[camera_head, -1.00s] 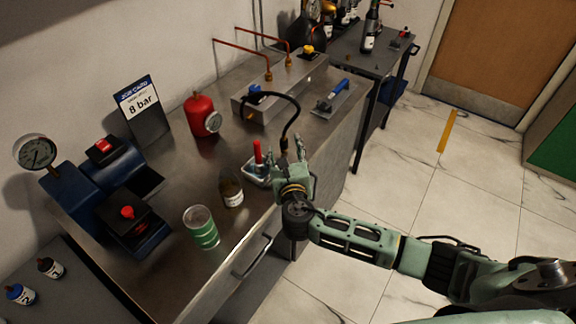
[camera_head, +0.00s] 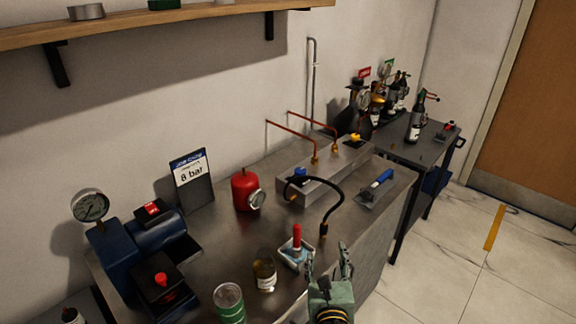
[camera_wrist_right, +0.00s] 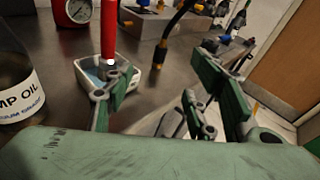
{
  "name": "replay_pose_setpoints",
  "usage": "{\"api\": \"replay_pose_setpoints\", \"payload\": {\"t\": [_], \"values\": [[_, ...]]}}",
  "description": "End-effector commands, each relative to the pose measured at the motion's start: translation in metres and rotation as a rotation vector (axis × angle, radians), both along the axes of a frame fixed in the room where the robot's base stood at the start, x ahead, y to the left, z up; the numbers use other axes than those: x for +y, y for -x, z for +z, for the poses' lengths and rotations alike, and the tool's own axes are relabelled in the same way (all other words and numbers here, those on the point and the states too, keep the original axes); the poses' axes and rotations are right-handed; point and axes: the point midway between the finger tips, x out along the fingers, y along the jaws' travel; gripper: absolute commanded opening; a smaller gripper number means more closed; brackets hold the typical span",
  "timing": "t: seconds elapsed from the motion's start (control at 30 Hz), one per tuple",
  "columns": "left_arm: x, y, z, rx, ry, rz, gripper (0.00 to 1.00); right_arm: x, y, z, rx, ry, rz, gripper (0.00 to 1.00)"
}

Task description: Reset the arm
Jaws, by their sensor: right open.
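My right gripper (camera_head: 328,272) is at the front edge of the steel bench (camera_head: 220,240), green, with its fingers spread apart and nothing between them. In the right wrist view the open fingers (camera_wrist_right: 165,100) show with a gap between them. Just left of it in the head view stands a small white tray (camera_head: 287,256) with a red-handled tool (camera_head: 297,238) in it. The tray also shows in the wrist view (camera_wrist_right: 88,80). The end of a black hose (camera_head: 323,230) hangs just beyond the gripper. My left gripper is not in view.
A pump oil bottle (camera_head: 264,275) and a green-labelled can (camera_head: 229,305) stand near the front edge. A red cylinder with a gauge (camera_head: 244,190), a job card reading 8 bar (camera_head: 191,180) and a blue gauge pump (camera_head: 120,265) are farther back. A blue-handled tool (camera_head: 376,185) lies right.

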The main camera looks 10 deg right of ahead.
Motion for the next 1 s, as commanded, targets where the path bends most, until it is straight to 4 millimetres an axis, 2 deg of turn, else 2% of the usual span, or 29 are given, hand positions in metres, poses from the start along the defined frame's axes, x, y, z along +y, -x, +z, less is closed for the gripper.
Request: {"api": "replay_pose_setpoints", "payload": {"t": [0.13, 0.27, 0.4, 0.6, 0.8, 1.0], "values": [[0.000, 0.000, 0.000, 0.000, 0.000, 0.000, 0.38, -0.002, 0.010, -0.008, 0.028, -0.148, -0.052, 0.51], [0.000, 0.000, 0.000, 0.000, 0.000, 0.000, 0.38, -0.009, 0.039, -0.028, 0.090, -0.539, -0.221, 0.51], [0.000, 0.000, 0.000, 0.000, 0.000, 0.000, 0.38, -0.019, 0.087, -0.056, 0.148, -1.074, -0.534, 0.51], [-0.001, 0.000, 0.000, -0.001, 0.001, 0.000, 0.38, -0.029, 0.164, -0.082, 0.128, -1.693, -1.062, 0.51], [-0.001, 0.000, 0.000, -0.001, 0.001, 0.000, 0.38, -0.033, 0.218, -0.089, 0.033, -2.018, -1.472, 0.51], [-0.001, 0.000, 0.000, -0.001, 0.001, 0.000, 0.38, -0.035, 0.260, -0.088, -0.093, -2.201, -1.800, 0.51]]}}
